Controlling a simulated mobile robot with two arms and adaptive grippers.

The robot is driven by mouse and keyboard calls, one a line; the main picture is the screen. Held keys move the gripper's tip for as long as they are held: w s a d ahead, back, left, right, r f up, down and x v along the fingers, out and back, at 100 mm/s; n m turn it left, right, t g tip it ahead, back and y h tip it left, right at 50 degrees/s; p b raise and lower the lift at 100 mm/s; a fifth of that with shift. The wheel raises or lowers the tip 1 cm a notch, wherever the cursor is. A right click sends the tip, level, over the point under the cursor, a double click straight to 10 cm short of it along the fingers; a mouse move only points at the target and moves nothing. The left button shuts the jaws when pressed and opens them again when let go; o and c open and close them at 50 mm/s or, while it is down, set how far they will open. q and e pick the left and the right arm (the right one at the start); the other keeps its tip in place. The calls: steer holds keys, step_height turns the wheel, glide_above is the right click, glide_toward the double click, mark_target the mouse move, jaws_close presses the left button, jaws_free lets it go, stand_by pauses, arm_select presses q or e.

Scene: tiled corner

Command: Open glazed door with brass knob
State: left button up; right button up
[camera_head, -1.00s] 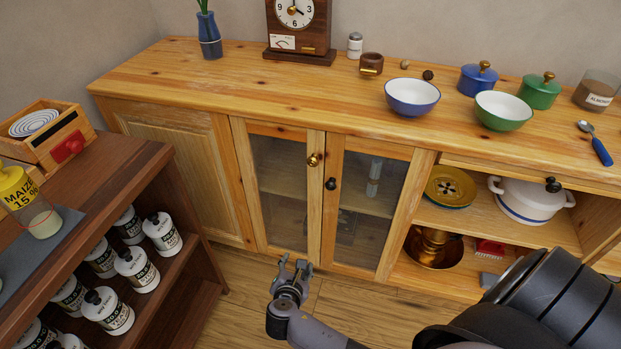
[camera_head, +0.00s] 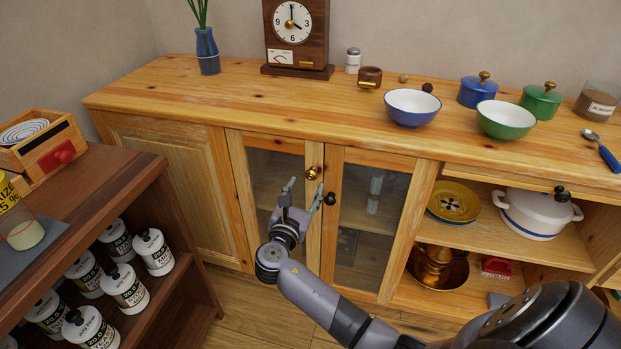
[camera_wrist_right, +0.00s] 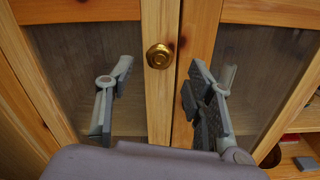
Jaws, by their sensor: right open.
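The glazed door with the brass knob (camera_head: 270,202) is the left one of a pair in the wooden sideboard, and it is closed. Its round brass knob (camera_head: 312,173) sits near the top of its right frame edge. My right gripper (camera_head: 304,190) is open just below the knob, apart from it. In the right wrist view the brass knob (camera_wrist_right: 160,56) shows beyond and between the two spread fingers of my right gripper (camera_wrist_right: 158,80). My left gripper is not in view.
The neighbouring glazed door (camera_head: 371,220) has a black knob (camera_head: 330,198), close to the right finger. A dark shelf unit (camera_head: 110,190) with several white canisters stands at the left. Bowls, pots and a clock (camera_head: 296,36) stand on the sideboard top. Open shelves are at the right.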

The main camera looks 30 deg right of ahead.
mark_target(310, 177)
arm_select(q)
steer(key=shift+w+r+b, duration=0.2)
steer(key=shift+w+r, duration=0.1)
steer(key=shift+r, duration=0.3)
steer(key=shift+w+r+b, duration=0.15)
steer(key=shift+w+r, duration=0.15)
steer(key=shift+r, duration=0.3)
arm_select(e)
steer(key=x, duration=0.6)
steer(key=shift+c, duration=0.4)
jaws_close()
